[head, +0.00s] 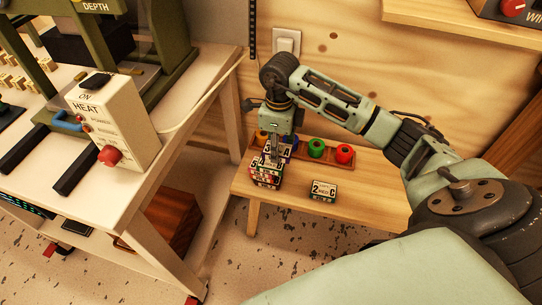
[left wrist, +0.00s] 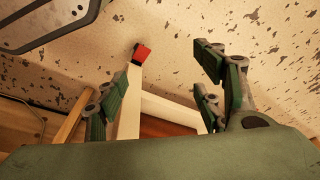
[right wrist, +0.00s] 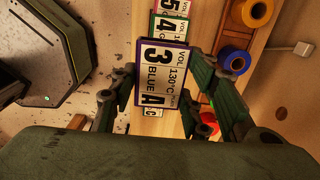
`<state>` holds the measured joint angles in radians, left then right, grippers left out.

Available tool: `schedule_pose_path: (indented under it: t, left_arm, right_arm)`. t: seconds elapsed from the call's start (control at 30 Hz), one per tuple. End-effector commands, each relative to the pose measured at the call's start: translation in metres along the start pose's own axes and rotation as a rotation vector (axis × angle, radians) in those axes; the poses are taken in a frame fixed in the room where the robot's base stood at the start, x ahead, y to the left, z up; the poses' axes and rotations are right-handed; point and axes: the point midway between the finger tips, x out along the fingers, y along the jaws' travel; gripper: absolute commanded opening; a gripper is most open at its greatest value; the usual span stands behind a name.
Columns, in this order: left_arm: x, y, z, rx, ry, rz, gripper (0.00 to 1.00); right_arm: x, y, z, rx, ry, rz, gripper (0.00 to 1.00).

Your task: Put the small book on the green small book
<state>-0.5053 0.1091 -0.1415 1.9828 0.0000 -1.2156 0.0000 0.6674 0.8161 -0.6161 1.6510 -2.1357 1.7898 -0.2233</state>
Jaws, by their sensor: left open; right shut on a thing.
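My right gripper (right wrist: 160,76) is shut on the small blue-edged book (right wrist: 160,75), labelled 3, BLUE and A; it also shows at the gripper in the head view (head: 286,149). In the right wrist view the green small book (right wrist: 168,30), labelled 4, is partly hidden behind the held book. A red-edged book (right wrist: 174,7), labelled 5, lies beyond it at the top. In the head view, books are gathered under the gripper at the bench's left end; I cannot tell whether the held one touches them. My left gripper (left wrist: 163,70) is open and empty above the floor.
A book labelled 2 and C (head: 323,190) lies apart on the wooden bench (head: 370,203). A wooden rack of coloured rolls, including green (head: 316,148) and red (head: 345,154), stands behind. A white worktable with a heat machine (head: 113,122) stands left. The bench's right part is clear.

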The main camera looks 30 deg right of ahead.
Motion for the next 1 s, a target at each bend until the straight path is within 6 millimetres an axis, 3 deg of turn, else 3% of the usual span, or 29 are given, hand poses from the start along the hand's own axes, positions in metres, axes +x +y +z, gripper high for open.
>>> schedule_pose_path:
  t: [0.2, 0.5, 1.0]
  left_arm:
    - [-0.012, -0.001, -0.004, -0.001, 0.006, -0.001, 0.62]
    - [-0.034, -0.002, -0.01, -0.003, 0.019, -0.004, 0.62]
    - [-0.042, -0.002, -0.012, -0.004, 0.022, -0.004, 0.62]
  right_arm:
    - [0.014, -0.009, 0.022, -0.001, -0.001, 0.0, 0.16]
    - [0.052, -0.009, 0.022, -0.001, 0.001, 0.002, 0.16]
    - [0.057, -0.009, 0.022, -0.001, -0.001, -0.001, 0.16]
